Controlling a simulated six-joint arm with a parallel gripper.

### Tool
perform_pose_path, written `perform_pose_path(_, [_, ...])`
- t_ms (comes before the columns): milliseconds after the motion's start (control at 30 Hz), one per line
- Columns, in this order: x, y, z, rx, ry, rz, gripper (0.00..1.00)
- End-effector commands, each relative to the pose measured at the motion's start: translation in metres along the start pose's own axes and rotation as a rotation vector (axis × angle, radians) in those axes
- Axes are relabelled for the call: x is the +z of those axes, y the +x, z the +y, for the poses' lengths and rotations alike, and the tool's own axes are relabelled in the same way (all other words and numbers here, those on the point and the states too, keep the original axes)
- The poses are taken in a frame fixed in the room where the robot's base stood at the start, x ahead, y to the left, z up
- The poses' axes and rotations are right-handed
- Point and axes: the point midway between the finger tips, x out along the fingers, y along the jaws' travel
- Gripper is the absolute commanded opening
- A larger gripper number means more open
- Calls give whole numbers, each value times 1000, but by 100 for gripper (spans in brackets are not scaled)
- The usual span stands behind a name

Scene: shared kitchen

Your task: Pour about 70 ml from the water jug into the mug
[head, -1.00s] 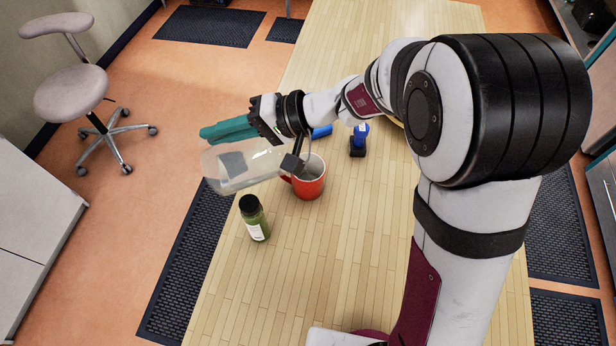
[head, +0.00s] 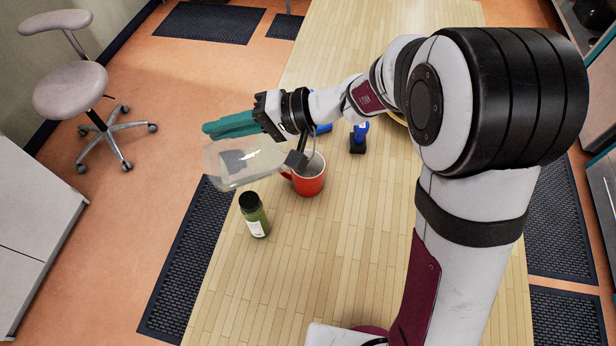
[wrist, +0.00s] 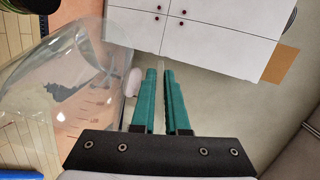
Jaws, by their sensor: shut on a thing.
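The clear water jug (head: 238,168) lies tilted well over, close to horizontal, beside my gripper (head: 232,126). The wrist view shows the jug (wrist: 75,95) large at the left, with measuring marks, and the fingers (wrist: 161,100). The red mug (head: 310,181) stands upright on the wooden surface, below and right of the jug. My wrist parts cover some of the gap between jug and mug. No water stream shows, and the mug's water level cannot be made out.
A green bottle with a black cap (head: 254,216) stands close to the left of the mug. A blue and black item (head: 359,137) stands behind and right. Another blue object (head: 321,129) is partly hidden behind my wrist. The wooden surface (head: 300,270) in front is clear.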

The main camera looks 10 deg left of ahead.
Motion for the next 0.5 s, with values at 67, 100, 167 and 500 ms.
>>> perform_pose_path(67, [-1,-1,0,-4,1,1,0])
perform_pose_path(100, [-1,-1,0,-6,2,0,0])
perform_pose_path(167, [-1,-2,0,-8,3,0,0])
perform_pose_path(500, [-1,-4,1,-17,6,-1,0])
